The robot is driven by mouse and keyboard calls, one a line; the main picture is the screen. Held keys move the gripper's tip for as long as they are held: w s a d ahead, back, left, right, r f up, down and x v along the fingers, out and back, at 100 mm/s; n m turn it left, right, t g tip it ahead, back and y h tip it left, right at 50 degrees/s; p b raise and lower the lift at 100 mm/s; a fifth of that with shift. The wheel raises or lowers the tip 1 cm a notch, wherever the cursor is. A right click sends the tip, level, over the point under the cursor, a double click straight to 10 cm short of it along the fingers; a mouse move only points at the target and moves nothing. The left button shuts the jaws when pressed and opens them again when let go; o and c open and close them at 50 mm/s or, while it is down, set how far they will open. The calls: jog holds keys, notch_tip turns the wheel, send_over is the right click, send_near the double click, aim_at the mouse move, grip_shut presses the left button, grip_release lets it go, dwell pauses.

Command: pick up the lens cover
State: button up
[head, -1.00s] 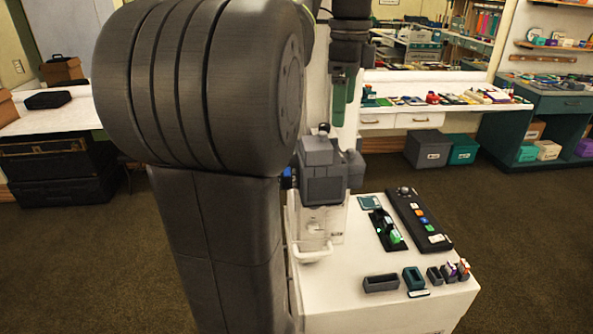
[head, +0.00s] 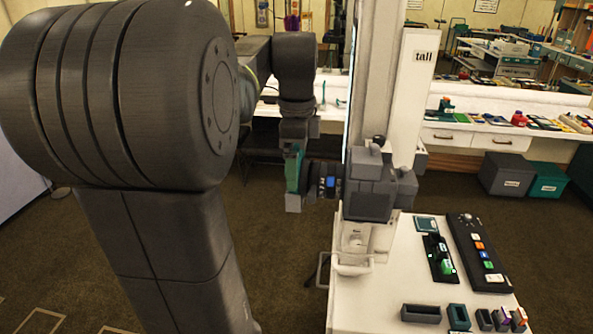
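My gripper (head: 293,193), with teal and grey fingers, hangs pointing down just left of that end. Whether it touches the end piece, or how wide its fingers are, I cannot tell from this side.
The white bench top (head: 403,275) carries a black button panel (head: 476,252), a black strip with green parts (head: 440,258) and small open boxes (head: 421,314). Open floor lies left of the bench.

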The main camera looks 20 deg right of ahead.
jog(key=shift+f, duration=0.25)
jog(key=c, duration=0.9)
jog(key=shift+c, duration=0.2)
jog(key=shift+r, duration=0.1)
